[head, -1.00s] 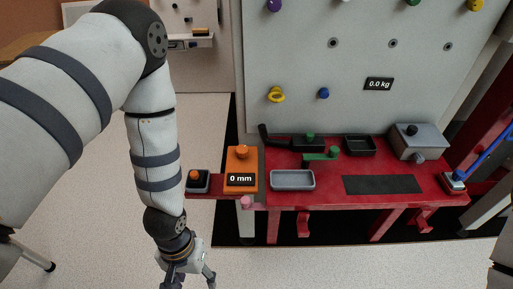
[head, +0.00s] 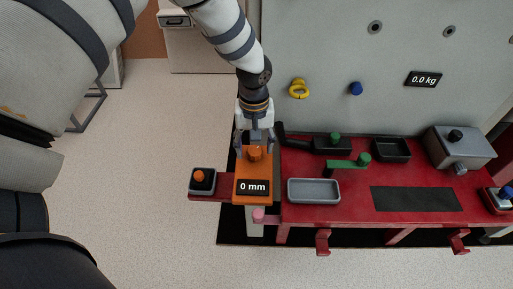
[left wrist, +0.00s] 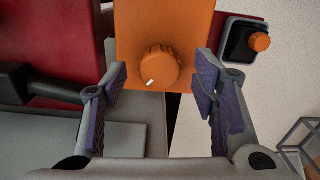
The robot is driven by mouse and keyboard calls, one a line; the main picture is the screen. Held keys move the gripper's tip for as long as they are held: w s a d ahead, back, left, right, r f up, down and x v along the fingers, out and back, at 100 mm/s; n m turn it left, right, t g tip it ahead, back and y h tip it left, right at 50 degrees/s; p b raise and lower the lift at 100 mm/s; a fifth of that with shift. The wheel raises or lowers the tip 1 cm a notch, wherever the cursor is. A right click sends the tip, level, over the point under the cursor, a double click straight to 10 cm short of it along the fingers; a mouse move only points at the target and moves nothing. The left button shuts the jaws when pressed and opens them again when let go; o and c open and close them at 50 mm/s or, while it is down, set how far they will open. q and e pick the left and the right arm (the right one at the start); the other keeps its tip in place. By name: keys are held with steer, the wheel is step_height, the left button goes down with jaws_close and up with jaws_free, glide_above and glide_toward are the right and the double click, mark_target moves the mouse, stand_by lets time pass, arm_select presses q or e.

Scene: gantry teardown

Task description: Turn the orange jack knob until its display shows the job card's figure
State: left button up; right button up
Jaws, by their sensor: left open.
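The orange jack knob (head: 254,153) sits on top of the orange jack box (head: 241,190) at the left end of the red bench. The jack's display (head: 253,187) reads 0 mm. In the left wrist view the knob (left wrist: 158,68) is round and ribbed, with a white mark at its lower left. My left gripper (head: 255,148) is open over the knob in the head view. In the left wrist view its two fingers (left wrist: 165,95) stand apart on either side, just short of the knob. No job card figure is readable. My right gripper is not in view.
A black box with an orange button (head: 200,177) stands left of the jack. A grey tray (head: 314,200), a green handle (head: 348,163) and a black mat (head: 415,210) are on the red bench.

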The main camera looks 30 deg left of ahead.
arm_select(q)
steer(key=shift+f, duration=0.65)
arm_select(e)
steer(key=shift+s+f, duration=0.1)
arm_select(q)
steer(key=c, duration=1.2)
steer(key=shift+o, duration=0.2)
